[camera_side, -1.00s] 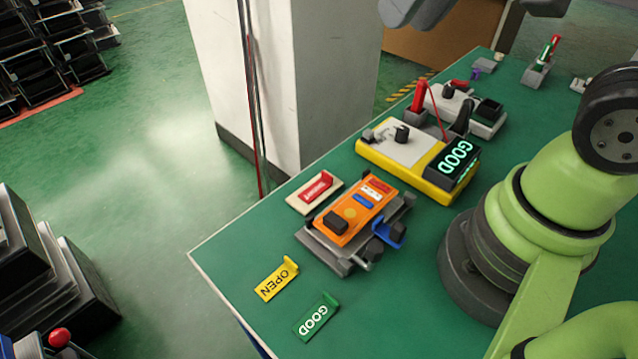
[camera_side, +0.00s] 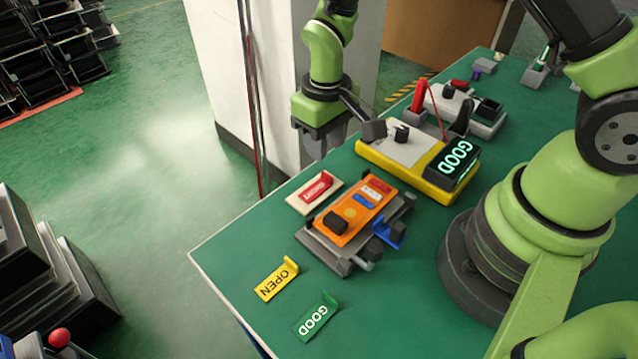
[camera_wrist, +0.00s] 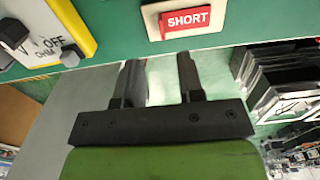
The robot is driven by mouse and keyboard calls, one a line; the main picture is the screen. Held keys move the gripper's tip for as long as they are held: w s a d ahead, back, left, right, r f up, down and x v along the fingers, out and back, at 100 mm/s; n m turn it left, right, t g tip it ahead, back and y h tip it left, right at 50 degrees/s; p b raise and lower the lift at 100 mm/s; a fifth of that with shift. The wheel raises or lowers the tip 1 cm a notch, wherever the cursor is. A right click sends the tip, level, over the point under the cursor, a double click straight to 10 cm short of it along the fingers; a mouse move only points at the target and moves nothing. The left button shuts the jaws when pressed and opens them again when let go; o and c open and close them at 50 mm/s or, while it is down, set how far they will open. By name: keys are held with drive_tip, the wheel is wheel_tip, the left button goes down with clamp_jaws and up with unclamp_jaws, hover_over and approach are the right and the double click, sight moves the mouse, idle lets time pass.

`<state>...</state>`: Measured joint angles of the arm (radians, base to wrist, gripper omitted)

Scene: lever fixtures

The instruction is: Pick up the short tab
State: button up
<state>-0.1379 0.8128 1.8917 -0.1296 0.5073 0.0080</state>
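The short tab (camera_side: 317,187) is a red piece with white lettering and a raised end. It lies on a beige plate (camera_side: 299,203) near the table's left edge. The wrist view shows the tab (camera_wrist: 188,20) at the top, lettered SHORT. My gripper (camera_side: 342,129) hangs in the air above and behind the tab in the side view, near the white pillar. In the wrist view the fingers of my gripper (camera_wrist: 160,70) are apart with nothing between them. They point toward the plate and do not touch it.
An orange fixture (camera_side: 352,214) stands beside the plate. A yellow meter (camera_side: 372,152) with a GOOD display (camera_side: 455,160) is behind it. A yellow OPEN tab (camera_side: 276,279) and a green GOOD tab (camera_side: 316,318) lie on the green table (camera_side: 240,245) in front.

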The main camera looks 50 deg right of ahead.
sight(322, 171)
drive_tip(key=shift+w+a+f, duration=0.1)
drive_tip(key=shift+f, duration=1.45)
drive_tip(key=shift+w+a+f, duration=0.1)
drive_tip(key=shift+f, duration=1.4)
clamp_jaws()
